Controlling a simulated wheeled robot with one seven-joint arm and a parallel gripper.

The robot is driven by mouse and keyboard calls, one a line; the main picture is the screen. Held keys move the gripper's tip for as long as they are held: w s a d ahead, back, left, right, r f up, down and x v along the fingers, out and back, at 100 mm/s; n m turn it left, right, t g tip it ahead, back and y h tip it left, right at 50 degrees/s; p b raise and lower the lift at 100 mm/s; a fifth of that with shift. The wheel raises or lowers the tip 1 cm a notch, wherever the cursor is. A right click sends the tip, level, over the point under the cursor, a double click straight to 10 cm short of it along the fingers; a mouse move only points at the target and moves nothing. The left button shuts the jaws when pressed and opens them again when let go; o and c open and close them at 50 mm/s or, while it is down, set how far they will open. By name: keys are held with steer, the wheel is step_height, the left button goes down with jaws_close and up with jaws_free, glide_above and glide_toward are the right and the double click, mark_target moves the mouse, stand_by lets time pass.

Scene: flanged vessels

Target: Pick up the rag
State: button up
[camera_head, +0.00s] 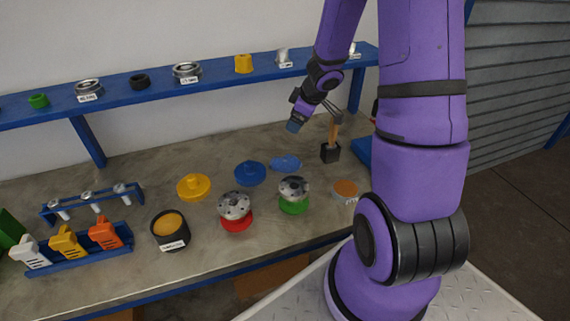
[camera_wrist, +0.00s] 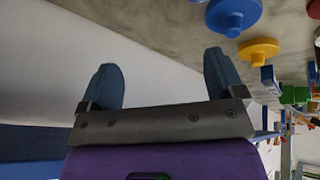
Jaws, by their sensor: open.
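The rag (camera_head: 285,163) appears to be the flat light-blue piece on the grey bench top, to the right of the blue knobbed lid (camera_head: 250,173). My gripper (camera_head: 293,126) is above the bench near the wall, a little beyond the rag in the picture and apart from it. In the wrist view my gripper (camera_wrist: 162,72) shows two blue-grey fingers spread wide with nothing between them. The blue lid (camera_wrist: 233,14) shows at the top right there. I cannot make out the rag clearly in the wrist view.
A black holder with a wooden-handled brush (camera_head: 331,150) stands right of the rag. A yellow lid (camera_head: 193,187) and flanged vessels on red (camera_head: 235,211) and green (camera_head: 294,194) bases are nearby. A blue shelf (camera_head: 215,75) with small parts runs above the bench.

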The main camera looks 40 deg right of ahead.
steer(key=g+y, duration=0.2)
glide_toward(286, 159)
steer(key=shift+n, duration=0.4)
steer(key=shift+x, duration=4.9)
steer(key=shift+s+a, duration=0.1)
steer(key=c, duration=1.1)
steer(key=shift+r, duration=5)
